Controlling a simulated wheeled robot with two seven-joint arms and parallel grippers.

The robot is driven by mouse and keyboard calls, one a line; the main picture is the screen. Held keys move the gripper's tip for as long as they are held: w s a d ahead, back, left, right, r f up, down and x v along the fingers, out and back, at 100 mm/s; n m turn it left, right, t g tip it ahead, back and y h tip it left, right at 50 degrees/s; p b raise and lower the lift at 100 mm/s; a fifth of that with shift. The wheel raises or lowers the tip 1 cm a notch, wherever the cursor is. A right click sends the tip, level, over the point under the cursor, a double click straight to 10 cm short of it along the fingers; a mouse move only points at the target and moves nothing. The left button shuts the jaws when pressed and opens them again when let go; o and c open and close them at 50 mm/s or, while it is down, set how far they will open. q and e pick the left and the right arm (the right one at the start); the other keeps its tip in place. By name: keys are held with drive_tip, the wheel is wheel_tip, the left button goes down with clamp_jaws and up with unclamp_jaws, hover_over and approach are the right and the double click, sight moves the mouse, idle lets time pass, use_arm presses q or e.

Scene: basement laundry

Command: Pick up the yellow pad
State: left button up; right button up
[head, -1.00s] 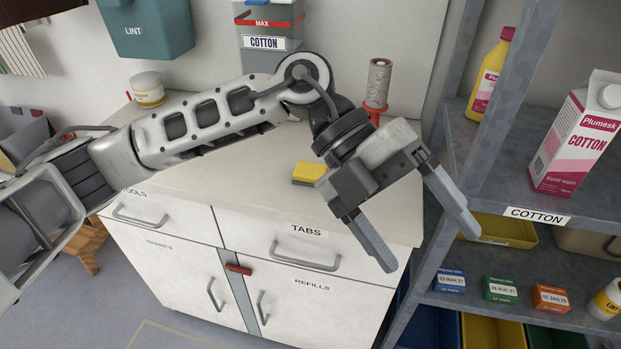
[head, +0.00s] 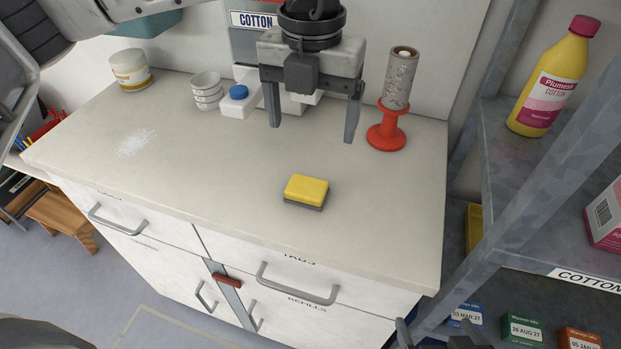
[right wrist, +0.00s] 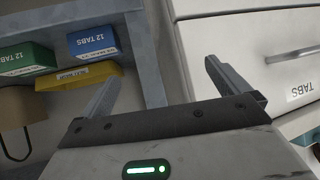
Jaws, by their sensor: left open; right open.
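The yellow pad (head: 307,188) lies flat on the white countertop (head: 220,170), with a yellow top and a grey underside. My left gripper (head: 312,132) hangs above the counter, fingers down and spread, with nothing between them. In the head view it appears above and behind the pad, apart from it. My right gripper (right wrist: 160,80) is open and empty in the right wrist view, between the shelf and the drawer front. Only a little of it shows at the bottom edge of the head view. The pad is not visible in the right wrist view.
A red stand with a grey roll (head: 400,80) stands right of my left gripper. A metal shelf (head: 530,225) borders the right. The counter around the pad is clear.

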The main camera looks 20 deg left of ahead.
use_arm(q)
hover_over(307, 186)
drive_tip(key=f, duration=0.7)
drive_tip(key=shift+d+p, duration=0.3)
drive_tip(key=shift+p, duration=0.05)
drive_tip(key=shift+a+f+p, duration=0.2)
drive_tip(key=shift+f+p, duration=0.15)
drive_tip(key=shift+f, duration=1.05)
drive_tip(key=shift+a+f+p, duration=0.15)
drive_tip(key=shift+f+p, duration=0.2)
drive_tip(key=shift+f, duration=1.05)
drive_tip(key=shift+c, duration=0.3)
drive_tip(key=c, duration=1)
